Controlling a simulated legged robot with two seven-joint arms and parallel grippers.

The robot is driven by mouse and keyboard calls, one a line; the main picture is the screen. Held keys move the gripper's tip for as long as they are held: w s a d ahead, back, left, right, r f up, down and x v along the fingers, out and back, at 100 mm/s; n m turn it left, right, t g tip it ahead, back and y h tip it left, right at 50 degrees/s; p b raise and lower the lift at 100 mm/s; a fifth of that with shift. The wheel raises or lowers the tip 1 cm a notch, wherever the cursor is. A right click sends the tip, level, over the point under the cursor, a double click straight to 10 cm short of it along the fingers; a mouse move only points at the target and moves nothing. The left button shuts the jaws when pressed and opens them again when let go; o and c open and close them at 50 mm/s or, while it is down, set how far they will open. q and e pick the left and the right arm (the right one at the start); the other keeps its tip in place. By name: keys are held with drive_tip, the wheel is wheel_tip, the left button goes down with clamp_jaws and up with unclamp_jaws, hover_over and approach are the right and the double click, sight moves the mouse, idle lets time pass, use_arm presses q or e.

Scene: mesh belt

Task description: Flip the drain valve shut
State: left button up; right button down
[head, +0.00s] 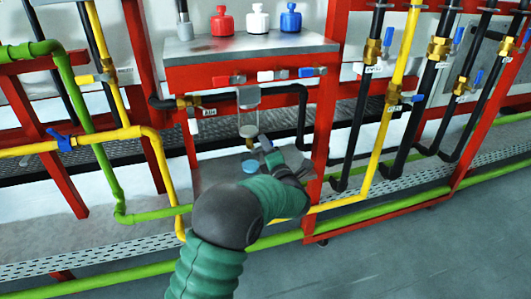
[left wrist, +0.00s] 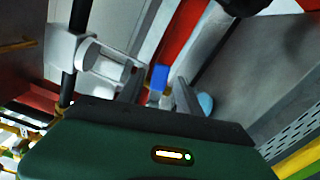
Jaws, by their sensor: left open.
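My left gripper (head: 262,147) reaches under the red-framed bench from below, and its two fingers (left wrist: 157,92) stand apart in the left wrist view. A small blue lever (left wrist: 159,77) shows between and just beyond the fingertips; it looks like the drain valve's handle. I cannot tell whether the fingers touch it. A grey-white filter unit with a clear bowl (left wrist: 107,66) is left of the fingers. In the head view the filter (head: 248,100) hangs from the black pipe above my gripper. The lever is not clearly visible in the head view, and the valve body is mostly hidden.
A light blue round object (head: 253,167) lies below the filter, beside my gripper. Red (head: 228,79), white and blue handles line the bench front. Red, white and blue bottles (head: 258,18) stand on top. Yellow and green pipes (head: 385,205) run low across the front.

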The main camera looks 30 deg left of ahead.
use_arm(q)
drive_tip(key=shift+w+a, duration=0.25)
drive_tip(key=shift+a, duration=0.05)
clamp_jaws()
drive_tip(key=shift+d+m+p, duration=0.1)
drive_tip(key=shift+m+p, duration=0.7)
drive_tip(key=shift+p, duration=0.3)
drive_tip(key=shift+f+m+p, duration=0.25)
drive_tip(key=shift+m+p, duration=0.1)
drive_tip(key=shift+m, duration=0.15)
drive_tip(key=shift+f, duration=0.2)
drive_tip(key=shift+f+m, duration=0.15)
drive_tip(key=shift+m, duration=0.15)
